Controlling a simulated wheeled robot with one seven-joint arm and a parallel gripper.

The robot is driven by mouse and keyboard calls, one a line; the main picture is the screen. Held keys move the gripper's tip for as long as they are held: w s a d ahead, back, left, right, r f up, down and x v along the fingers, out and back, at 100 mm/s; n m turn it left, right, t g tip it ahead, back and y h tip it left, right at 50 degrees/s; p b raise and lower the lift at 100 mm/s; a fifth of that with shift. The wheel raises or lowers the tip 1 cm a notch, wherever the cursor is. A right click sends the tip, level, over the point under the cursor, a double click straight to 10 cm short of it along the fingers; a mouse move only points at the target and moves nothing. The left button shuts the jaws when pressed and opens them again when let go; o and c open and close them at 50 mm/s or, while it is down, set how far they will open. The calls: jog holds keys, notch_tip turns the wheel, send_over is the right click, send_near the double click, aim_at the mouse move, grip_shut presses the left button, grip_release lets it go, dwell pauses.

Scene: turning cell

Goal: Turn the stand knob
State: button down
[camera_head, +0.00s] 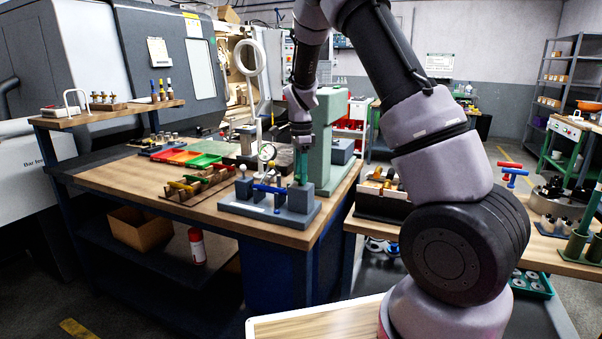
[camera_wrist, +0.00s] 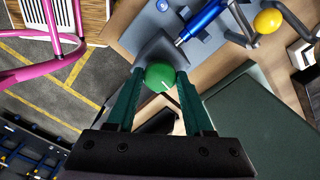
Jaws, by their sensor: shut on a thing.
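The stand is a grey base (camera_head: 262,208) with blocks and a blue bar, at the front right corner of the wooden bench. A round green knob (camera_wrist: 160,77) with a white mark sits at the stand's end block in the wrist view. My gripper (camera_head: 301,179) points down over the stand's right block. In the wrist view, the green fingers of my gripper (camera_wrist: 161,80) are shut on the knob, one on each side. The knob is hidden behind my fingers in the head view. The blue bar (camera_wrist: 203,18) and a yellow ball knob (camera_wrist: 268,20) lie beyond it.
A pale green machine column (camera_head: 327,140) stands close behind my gripper. A dial gauge (camera_head: 267,153) is left of it. Wooden racks (camera_head: 200,185) and coloured trays (camera_head: 205,161) fill the bench to the left. A pink tubular frame (camera_wrist: 42,73) shows beyond the bench.

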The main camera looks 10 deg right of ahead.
jog(key=shift+m, duration=0.7)
jog(key=shift+c, duration=1.4)
grip_release()
notch_tip(320, 180, up, 11)
